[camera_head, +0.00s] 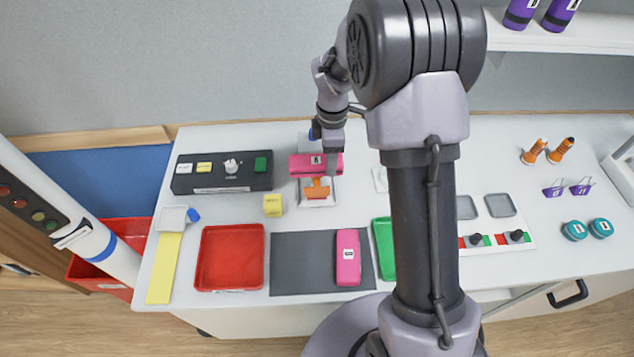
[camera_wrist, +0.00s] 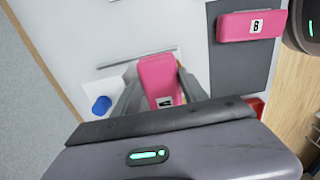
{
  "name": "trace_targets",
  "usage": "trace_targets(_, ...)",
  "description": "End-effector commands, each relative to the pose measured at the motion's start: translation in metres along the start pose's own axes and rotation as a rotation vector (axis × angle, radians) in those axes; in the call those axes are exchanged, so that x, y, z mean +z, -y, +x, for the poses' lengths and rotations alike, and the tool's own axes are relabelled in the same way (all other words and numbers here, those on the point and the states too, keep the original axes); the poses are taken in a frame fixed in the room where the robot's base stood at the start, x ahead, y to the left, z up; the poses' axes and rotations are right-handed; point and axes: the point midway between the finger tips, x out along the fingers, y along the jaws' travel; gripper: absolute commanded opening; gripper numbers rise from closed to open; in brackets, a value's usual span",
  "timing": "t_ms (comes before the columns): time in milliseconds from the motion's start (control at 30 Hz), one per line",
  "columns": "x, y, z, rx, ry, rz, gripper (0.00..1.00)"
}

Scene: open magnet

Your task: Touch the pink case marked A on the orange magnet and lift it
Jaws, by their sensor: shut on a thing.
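The pink case marked A (camera_head: 301,166) lies across the jaws of my gripper (camera_head: 328,158) in the head view. In the wrist view the case (camera_wrist: 159,75) sits between the two grey fingers of my gripper (camera_wrist: 160,88), which are shut on it. The orange magnet (camera_head: 317,190) stands on a white base just in front of and below the case. The case hides part of the magnet, and I cannot tell how large any gap between them is. A second pink case, marked B (camera_head: 348,262), lies on the dark grey mat; it also shows in the wrist view (camera_wrist: 236,27).
A dark box with a green button (camera_head: 222,182) stands left of the magnet. A yellow block (camera_head: 272,205), a red tray (camera_head: 229,257), the grey mat (camera_head: 300,280) and a green tray (camera_head: 384,247) lie in front. Orange, purple and teal items stand at right.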

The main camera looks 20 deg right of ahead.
Motion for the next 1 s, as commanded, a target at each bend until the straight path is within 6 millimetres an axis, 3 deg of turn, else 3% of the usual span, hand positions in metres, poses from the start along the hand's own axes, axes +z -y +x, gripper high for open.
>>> trace_targets(1000,0.0,0.0,-0.067,0.001,0.0,0.0,0.07)
